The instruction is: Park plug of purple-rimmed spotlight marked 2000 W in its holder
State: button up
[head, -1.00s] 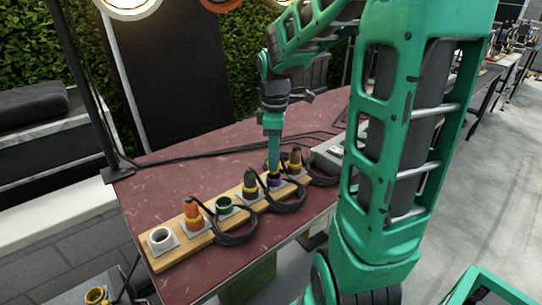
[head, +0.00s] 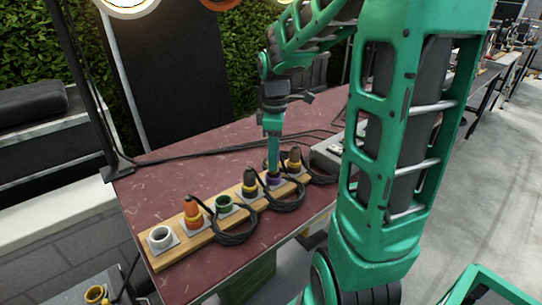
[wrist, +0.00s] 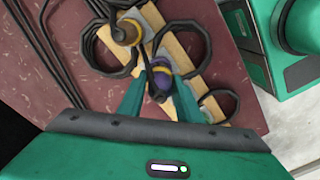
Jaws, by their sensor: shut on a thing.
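The wooden board (head: 214,237) on the table carries a row of coloured holders. My gripper (head: 273,172) points down over the purple holder (head: 273,183), near the right end of the row. In the wrist view my gripper (wrist: 158,98) has its fingers on both sides of a purple plug (wrist: 161,86) with a yellow band, and is shut on it. A black cable (wrist: 150,55) runs from the plug. The plug is at the purple holder; my fingers hide how deep it sits. The spotlight's wattage marking is not readable here.
To the left stand a black-and-yellow plug (head: 249,182), an empty green holder (head: 224,203), an orange plug (head: 191,209) and an empty white holder (head: 160,238). A brown plug (head: 295,158) stands close on the right. Looped cables (head: 238,234) lie beside the board.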

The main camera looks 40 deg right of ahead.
jog(key=shift+f, duration=1.65)
dwell(0.7)
jog(key=o, duration=1.5)
jog(key=shift+r, duration=2.5)
jog(key=shift+s, duration=0.1)
jog(key=s+m, duration=0.5)
jog(key=s, duration=0.1)
jog(key=s+m, duration=0.5)
jog(key=s, duration=0.2)
jog(key=s+f+m, duration=0.1)
jog(key=s+m, duration=0.4)
jog(key=s, duration=0.2)
jog(key=shift+s+a+m, duration=0.25)
jog(key=shift+a+m, duration=0.1)
jog(key=shift+m, duration=0.05)
